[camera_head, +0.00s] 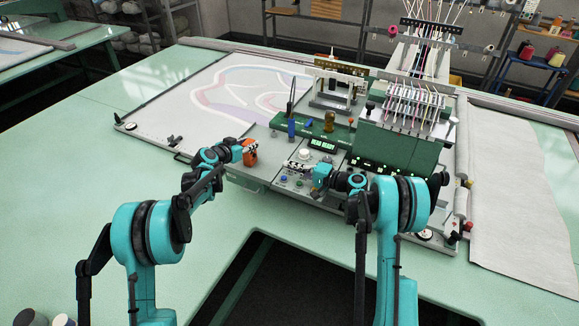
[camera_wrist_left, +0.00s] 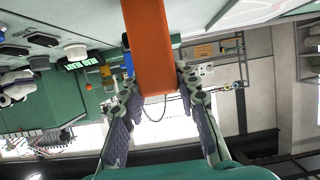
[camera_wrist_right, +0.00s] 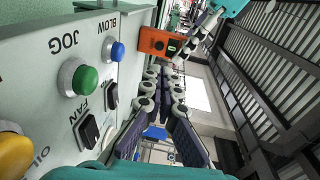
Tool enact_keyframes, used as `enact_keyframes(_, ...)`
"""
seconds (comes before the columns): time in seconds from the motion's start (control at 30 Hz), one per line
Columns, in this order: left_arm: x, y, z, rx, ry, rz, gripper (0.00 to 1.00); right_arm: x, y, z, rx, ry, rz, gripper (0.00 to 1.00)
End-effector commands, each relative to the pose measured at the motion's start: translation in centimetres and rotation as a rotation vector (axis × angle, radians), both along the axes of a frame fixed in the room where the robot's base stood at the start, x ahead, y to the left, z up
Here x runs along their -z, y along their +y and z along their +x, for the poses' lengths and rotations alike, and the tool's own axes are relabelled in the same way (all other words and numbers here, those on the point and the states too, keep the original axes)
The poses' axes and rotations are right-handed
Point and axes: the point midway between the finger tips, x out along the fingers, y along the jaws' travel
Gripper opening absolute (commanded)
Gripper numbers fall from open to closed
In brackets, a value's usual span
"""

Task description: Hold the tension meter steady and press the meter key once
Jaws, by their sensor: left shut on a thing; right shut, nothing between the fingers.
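The tension meter is an orange box (camera_head: 250,153) near the front edge of the machine's control area. My left gripper (camera_head: 241,149) is shut on it. In the left wrist view the meter (camera_wrist_left: 150,50) lies between the two fingers (camera_wrist_left: 154,90). In the right wrist view the meter (camera_wrist_right: 153,41) shows a dark patch on its face; I cannot tell for sure which part is the key. My right gripper (camera_head: 298,165) is shut and empty, to the right of the meter and apart from it. In the right wrist view its fingertips (camera_wrist_right: 166,75) point towards the meter.
Beside my right gripper is a panel with a green JOG button (camera_wrist_right: 85,79), a blue BLOW button (camera_wrist_right: 117,51), a FAN switch (camera_wrist_right: 88,133) and a yellow knob (camera_wrist_right: 14,155). The green table (camera_head: 80,165) is clear at left.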

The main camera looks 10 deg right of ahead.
Motion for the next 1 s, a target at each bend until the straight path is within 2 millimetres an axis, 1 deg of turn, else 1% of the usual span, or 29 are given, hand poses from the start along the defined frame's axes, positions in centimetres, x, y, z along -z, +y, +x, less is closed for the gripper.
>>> enact_keyframes(0.23, 0.0, 0.1, 0.0, -0.001, -0.001, 0.001, 0.00, 0.0, 0.0, 0.0, 0.000, 0.000, 0.000, 0.00)
enact_keyframes(0.27, 0.0, 0.1, 0.0, -0.001, -0.001, 0.001, 0.38, 0.0, 0.0, 0.0, 0.000, 0.000, 0.000, 0.00)
enact_keyframes(0.3, 0.0, 0.1, 0.0, -0.001, -0.001, 0.001, 0.49, 0.0, 0.0, 0.0, 0.000, 0.000, 0.000, 0.00)
enact_keyframes(0.33, 0.0, 0.1, 0.0, -0.001, -0.001, 0.001, 0.55, 0.0, 0.0, 0.0, 0.000, 0.000, 0.000, 0.00)
enact_keyframes(0.63, 0.0, 0.1, 0.0, -0.001, 0.000, 0.000, 0.55, 0.0, 0.0, 0.0, 0.000, 0.000, 0.000, 0.00)
enact_keyframes(0.73, -0.3, 0.5, -0.5, -0.002, 0.000, 0.001, 0.55, 0.0, 0.0, 0.0, 0.000, 0.000, 0.000, 0.00)
enact_keyframes(0.87, -1.1, 1.7, -2.1, -0.003, 0.000, 0.000, 0.55, 0.0, 0.0, 0.0, 0.000, 0.000, 0.000, 0.00)
enact_keyframes(1.0, -2.3, 3.4, -4.5, -0.004, 0.000, -0.001, 0.55, 0.0, 0.0, 0.0, 0.000, 0.000, 0.000, 0.00)
